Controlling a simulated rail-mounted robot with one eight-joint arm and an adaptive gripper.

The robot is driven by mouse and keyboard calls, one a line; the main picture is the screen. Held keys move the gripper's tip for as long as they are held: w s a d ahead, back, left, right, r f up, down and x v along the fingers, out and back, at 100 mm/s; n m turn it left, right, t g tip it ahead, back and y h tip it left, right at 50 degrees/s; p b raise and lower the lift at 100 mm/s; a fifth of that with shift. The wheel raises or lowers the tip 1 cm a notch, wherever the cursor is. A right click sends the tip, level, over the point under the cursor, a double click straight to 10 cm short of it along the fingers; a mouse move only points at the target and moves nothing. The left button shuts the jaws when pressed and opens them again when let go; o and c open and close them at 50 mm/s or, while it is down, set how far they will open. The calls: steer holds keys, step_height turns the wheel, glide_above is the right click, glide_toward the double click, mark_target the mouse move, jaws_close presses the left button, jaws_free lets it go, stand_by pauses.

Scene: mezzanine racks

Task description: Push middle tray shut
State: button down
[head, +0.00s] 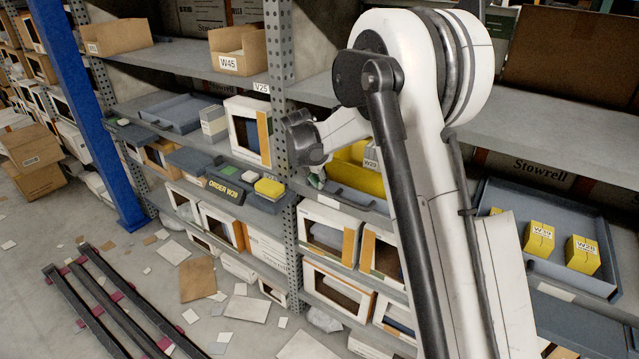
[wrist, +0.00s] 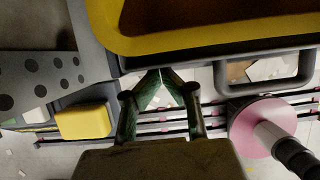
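The middle tray, grey with a yellow bin inside, shows in the wrist view (wrist: 205,55) across the top, with a loop handle (wrist: 265,88) on its front. In the head view the tray (head: 357,200) sits in the rack bay behind my arm, which hides much of it. It appears to stick out past the perforated post. My gripper (wrist: 160,72) has its green-lined fingers drawn together at the tips, with nothing seen between them. The tips are at or just below the tray's front edge, left of the handle; I cannot tell whether they touch.
A perforated post (head: 284,120) stands left of the tray. Beside it is a grey order tray (head: 225,188) with a yellow block (wrist: 83,121). At right, another grey tray (head: 510,205) holds yellow boxes. Floor rails (head: 115,305) and scattered papers lie below.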

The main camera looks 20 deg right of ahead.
steer(key=shift+w+d+r, duration=0.1)
steer(key=shift+w+d, duration=0.05)
steer(key=shift+d, duration=0.15)
steer(key=shift+s+a, duration=0.45)
steer(key=s+a+r, duration=0.5)
steer(key=r, duration=0.4)
steer(key=s+d+r+m, duration=0.1)
steer(key=s+r+m, duration=0.45)
steer(key=s, duration=0.25)
steer(key=s+d+m+t+y, duration=0.1)
steer(key=s+m+t, duration=0.1)
steer(key=s+m, duration=0.8)
steer(key=s+d+m+t+y, duration=0.1)
steer(key=s+m+t+y, duration=0.1)
steer(key=s+m, duration=0.9)
steer(key=s, duration=0.9)
steer(key=shift+d+r, duration=0.3)
steer(key=shift+r, duration=0.1)
